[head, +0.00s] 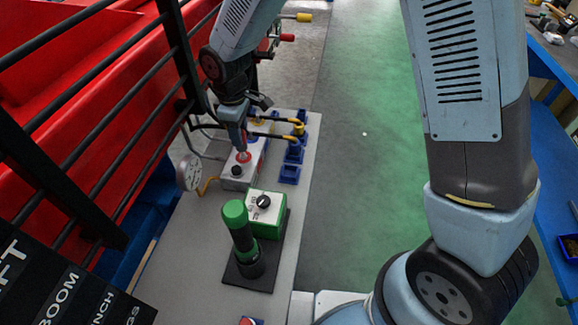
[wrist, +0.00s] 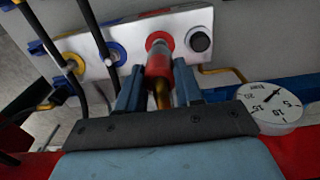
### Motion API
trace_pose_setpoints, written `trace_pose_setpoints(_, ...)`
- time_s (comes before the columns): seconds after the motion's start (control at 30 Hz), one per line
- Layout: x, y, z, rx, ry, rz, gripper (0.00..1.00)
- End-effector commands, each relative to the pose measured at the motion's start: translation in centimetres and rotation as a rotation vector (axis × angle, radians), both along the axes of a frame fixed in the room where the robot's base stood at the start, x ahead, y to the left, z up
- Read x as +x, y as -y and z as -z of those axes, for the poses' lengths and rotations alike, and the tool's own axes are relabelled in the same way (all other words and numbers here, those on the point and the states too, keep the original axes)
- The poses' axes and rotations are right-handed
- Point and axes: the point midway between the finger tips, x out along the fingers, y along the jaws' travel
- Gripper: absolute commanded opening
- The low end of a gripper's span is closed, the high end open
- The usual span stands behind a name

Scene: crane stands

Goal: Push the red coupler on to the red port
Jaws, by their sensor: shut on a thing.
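My gripper (wrist: 158,84) is shut on the red coupler (wrist: 159,66), one finger on each side of it. The coupler has a red body and a brass-coloured tail towards my wrist. Its front end lines up with the red port (wrist: 158,40), a red ring on a pale grey block (wrist: 125,42). The coupler covers part of the ring, and I cannot tell how deep it sits. In the head view my gripper (head: 241,148) points down at the red port (head: 244,157) on the block (head: 237,183); the coupler is mostly hidden there.
A pressure gauge (wrist: 270,103) stands close by.

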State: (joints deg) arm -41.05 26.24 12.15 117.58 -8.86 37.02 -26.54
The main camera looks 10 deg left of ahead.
Motion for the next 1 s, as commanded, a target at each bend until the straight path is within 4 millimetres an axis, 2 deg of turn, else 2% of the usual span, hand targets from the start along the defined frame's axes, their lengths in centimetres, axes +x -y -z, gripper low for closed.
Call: trace_pose_setpoints(1.0,0.0,0.0,1.5,0.0,0.0,0.0,0.01)
